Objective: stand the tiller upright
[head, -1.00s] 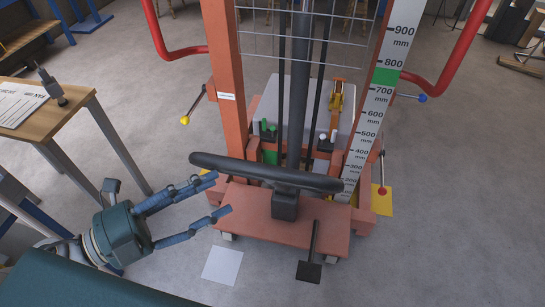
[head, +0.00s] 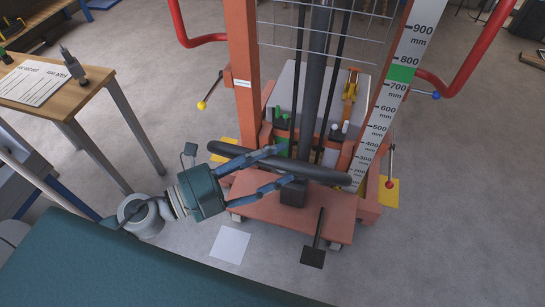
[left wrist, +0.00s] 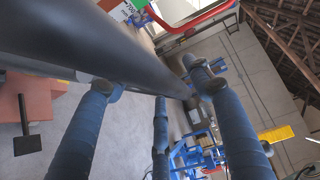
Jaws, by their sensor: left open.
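The tiller (head: 330,174) is a thick dark bar lying across the front of an orange lift truck, above a dark block (head: 293,193) on its base. It slants slightly down to the right. My left gripper (head: 285,165) is open, with one finger on the far side and one on the near side of the bar's middle in the head view. In the left wrist view the dark bar (left wrist: 110,50) runs close past the spread fingers (left wrist: 155,95); I cannot tell whether they touch. My right gripper is not in view.
The orange mast post (head: 244,80), a height scale (head: 385,110) and red bars (head: 470,55) stand around the tiller. A black pedal (head: 313,257) sticks out in front. A wooden table (head: 95,88) stands at left.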

